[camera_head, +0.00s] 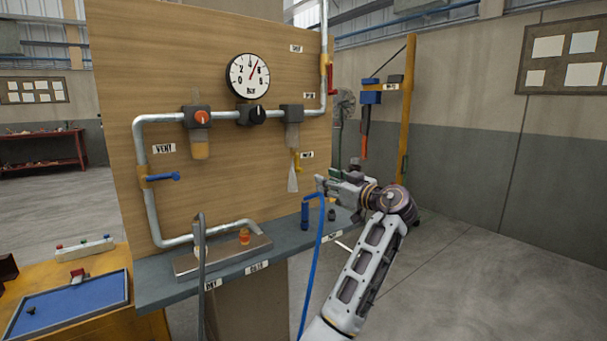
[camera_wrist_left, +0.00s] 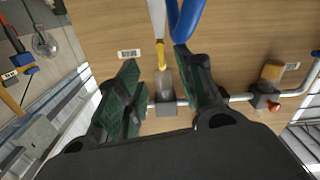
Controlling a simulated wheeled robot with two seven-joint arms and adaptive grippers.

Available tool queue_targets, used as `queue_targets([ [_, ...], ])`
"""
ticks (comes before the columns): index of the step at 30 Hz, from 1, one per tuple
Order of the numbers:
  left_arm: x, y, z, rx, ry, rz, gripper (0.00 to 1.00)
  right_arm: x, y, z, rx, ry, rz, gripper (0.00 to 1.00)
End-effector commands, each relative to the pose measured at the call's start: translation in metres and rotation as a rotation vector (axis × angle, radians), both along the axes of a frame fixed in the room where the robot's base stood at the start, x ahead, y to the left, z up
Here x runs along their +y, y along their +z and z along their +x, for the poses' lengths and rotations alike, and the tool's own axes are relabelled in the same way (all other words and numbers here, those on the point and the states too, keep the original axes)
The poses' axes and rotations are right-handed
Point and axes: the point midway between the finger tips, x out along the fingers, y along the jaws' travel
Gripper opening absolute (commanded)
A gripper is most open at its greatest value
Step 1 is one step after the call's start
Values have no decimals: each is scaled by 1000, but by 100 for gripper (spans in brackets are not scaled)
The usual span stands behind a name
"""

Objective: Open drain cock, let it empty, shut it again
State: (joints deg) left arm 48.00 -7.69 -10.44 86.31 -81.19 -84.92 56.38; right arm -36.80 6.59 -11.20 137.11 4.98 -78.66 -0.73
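A yellow drain cock (camera_head: 297,161) sits under the right-hand clear bowl (camera_head: 292,137) on the pipework. A pale tapered shape (camera_head: 293,181) hangs below the cock; I cannot tell whether it is a tube or a stream. My left gripper (camera_head: 322,184) is to the right of and below the cock, apart from it. In the left wrist view my left gripper (camera_wrist_left: 156,60) has its green-padded fingers apart. The cock (camera_wrist_left: 160,56) and bowl (camera_wrist_left: 164,84) show in the gap, beyond the fingers. The cock's setting is unclear. My right gripper is out of view.
A blue hose (camera_head: 316,265) hangs near my left gripper and crosses the wrist view (camera_wrist_left: 186,20). A gauge (camera_head: 248,76) and a second, amber bowl (camera_head: 200,151) are on the panel.

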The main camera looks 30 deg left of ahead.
Motion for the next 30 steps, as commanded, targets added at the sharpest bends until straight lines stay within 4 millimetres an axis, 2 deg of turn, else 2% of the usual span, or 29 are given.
queue_targets([
  [24,96,-1,39,1,1,0,37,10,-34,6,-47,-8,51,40],
  [30,112,0,46,1,0,1,37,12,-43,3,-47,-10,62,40],
])
